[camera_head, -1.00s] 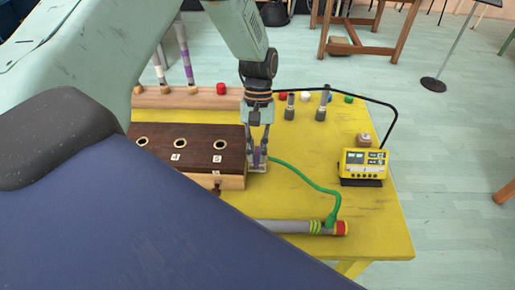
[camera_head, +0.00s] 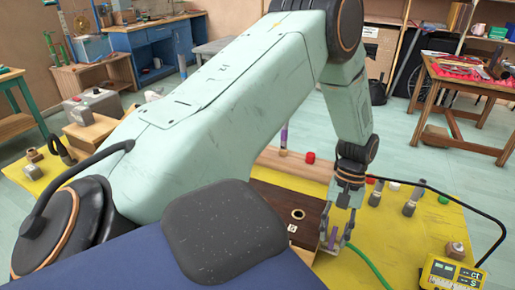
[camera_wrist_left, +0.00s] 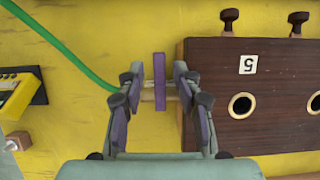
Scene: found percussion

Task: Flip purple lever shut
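The purple lever (camera_wrist_left: 159,82) stands as a narrow upright bar in the left wrist view, over a pale fitting beside the brown wooden box (camera_wrist_left: 265,80). My left gripper (camera_wrist_left: 158,98) is open, with one finger on each side of the lever. Gaps show between the lever and both fingers. In the head view my left gripper (camera_head: 335,240) points down at the box's right end, and its fingers largely hide the lever. My right gripper is in neither view.
A green hose (camera_wrist_left: 62,55) runs to the fitting. A yellow meter (camera_head: 450,273) stands to the right on the yellow table (camera_head: 400,235), with a black cable arching over. The box has round holes and a label reading 5. Small posts and coloured caps stand behind.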

